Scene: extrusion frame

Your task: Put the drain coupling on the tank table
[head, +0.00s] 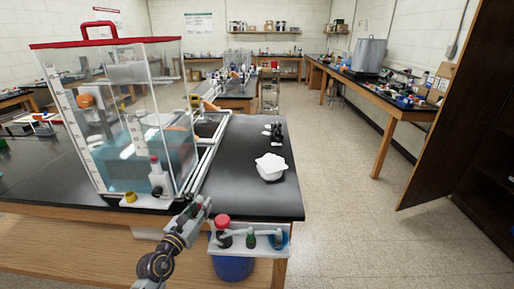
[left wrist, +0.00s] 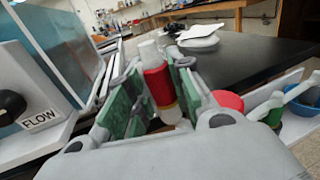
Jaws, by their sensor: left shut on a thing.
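My left gripper (head: 203,205) is low in the head view, at the front edge of the black tank table (head: 225,185). In the left wrist view its green-padded fingers (left wrist: 156,88) are shut on a red and cream cylinder, which I take for the drain coupling (left wrist: 157,84). It sits tilted between the pads, with a pale top end. In the head view the coupling is too small to make out. The table top (left wrist: 250,57) shows beyond the fingers in the wrist view. My right gripper is not in view.
A clear red-lidded tank (head: 120,125) stands left on the table. A white rack (head: 262,243) with a red-capped item (head: 222,221) hangs at the front edge. Bare table lies around the tub.

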